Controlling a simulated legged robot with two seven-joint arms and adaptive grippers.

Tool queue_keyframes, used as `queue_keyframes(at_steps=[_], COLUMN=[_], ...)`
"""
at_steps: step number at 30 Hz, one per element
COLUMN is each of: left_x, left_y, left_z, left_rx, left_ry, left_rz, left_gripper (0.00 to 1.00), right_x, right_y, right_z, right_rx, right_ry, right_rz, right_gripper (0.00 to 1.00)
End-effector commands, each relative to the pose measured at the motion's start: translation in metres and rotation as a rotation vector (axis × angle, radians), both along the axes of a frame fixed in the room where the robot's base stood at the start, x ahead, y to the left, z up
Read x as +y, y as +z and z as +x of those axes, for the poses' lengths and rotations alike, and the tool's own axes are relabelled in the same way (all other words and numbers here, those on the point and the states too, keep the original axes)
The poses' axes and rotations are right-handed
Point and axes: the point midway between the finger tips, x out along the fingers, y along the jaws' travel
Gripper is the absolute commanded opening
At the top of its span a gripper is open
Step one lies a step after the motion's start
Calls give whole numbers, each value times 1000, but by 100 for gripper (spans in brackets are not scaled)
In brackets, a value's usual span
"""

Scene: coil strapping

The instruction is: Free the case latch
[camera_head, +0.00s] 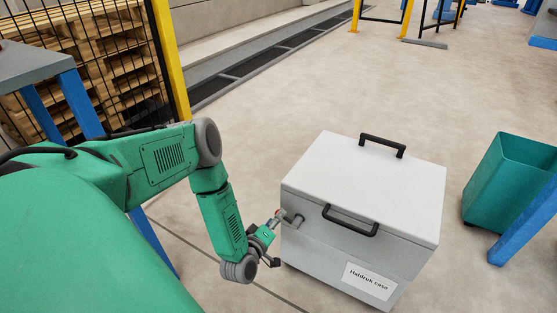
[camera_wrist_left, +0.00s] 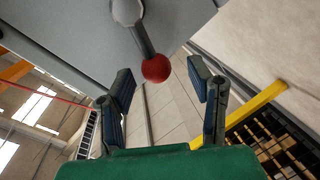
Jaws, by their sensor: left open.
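The case (camera_head: 365,185) is a light grey box with a white lid, standing on the floor and labelled "Haldrok case". Its latch (camera_head: 295,219) is a grey lever on the front face near the left corner. In the left wrist view the latch (camera_wrist_left: 143,40) ends in a red ball knob (camera_wrist_left: 157,69). My left gripper (camera_head: 272,222) is at the latch, beside the case's left front corner. In the left wrist view the left gripper (camera_wrist_left: 162,82) is open, with the knob showing between its fingertips. I cannot tell whether a finger touches it. My right gripper is not in view.
Two black handles are on the case, one at the lid's back (camera_head: 382,144) and one at the front (camera_head: 350,220). A green bin (camera_head: 507,185) stands to the right beside a blue post (camera_head: 525,225). Wire fencing with pallets (camera_head: 110,60) is at the left. Floor behind the case is clear.

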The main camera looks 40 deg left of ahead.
Motion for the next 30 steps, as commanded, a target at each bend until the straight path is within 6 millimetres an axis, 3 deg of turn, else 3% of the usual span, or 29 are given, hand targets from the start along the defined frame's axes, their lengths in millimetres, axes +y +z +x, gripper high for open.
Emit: queue_keyframes(at_steps=[6,12,18,30], left_x=[-14,-23,-27,-27], left_y=[7,12,15,15], left_z=[-46,-78,-89,-89], left_rx=[5,8,5,4], left_ry=[-2,-1,-1,-1], left_rz=[-3,-2,-2,-1], left_gripper=[47,47,47,47], right_x=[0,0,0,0], right_y=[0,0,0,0], right_z=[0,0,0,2], right_rx=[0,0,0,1], right_ry=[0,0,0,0], right_rz=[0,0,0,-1], right_gripper=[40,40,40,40])
